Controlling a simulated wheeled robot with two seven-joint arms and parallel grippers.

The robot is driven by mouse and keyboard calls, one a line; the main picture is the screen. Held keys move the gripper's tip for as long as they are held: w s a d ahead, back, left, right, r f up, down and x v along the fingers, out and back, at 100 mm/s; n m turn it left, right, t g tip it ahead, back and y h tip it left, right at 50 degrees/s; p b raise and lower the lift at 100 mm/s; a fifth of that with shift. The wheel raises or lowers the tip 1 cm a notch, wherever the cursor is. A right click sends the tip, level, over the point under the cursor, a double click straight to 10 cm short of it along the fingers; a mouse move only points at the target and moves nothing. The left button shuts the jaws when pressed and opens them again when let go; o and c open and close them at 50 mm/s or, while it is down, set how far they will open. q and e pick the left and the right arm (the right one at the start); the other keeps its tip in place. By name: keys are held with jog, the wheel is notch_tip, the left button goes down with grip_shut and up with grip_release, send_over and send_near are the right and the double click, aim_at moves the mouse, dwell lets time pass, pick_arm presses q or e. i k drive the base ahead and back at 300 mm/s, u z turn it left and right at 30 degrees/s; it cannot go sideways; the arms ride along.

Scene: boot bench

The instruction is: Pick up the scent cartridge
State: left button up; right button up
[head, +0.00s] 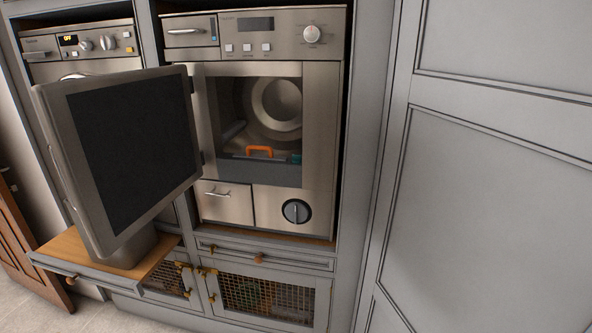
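I cannot tell for certain which thing is the scent cartridge. Inside the opening of the steel machine (325,130), low at the front, there is an orange handle-shaped piece (259,150) on a dark grey part (250,171). A small teal piece (295,159) shows to its right, partly hidden by the opening's right edge. Neither of my grippers is in view.
A large dark-windowed door panel (130,150) stands swung out at the machine's left. Below it a wooden pull-out shelf (70,246) juts forward with a grey object (133,252) on it. Mesh-fronted cabinet doors (265,297) lie underneath; grey cabinet panels (490,210) fill the right.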

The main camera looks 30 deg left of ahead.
aim_at(297, 158)
jog(key=k, duration=1.1)
jog(key=u, duration=0.5)
jog(key=i, duration=0.4)
jog(key=u, duration=0.85)
jog(key=i, duration=0.75)
jog(key=z, duration=0.15)
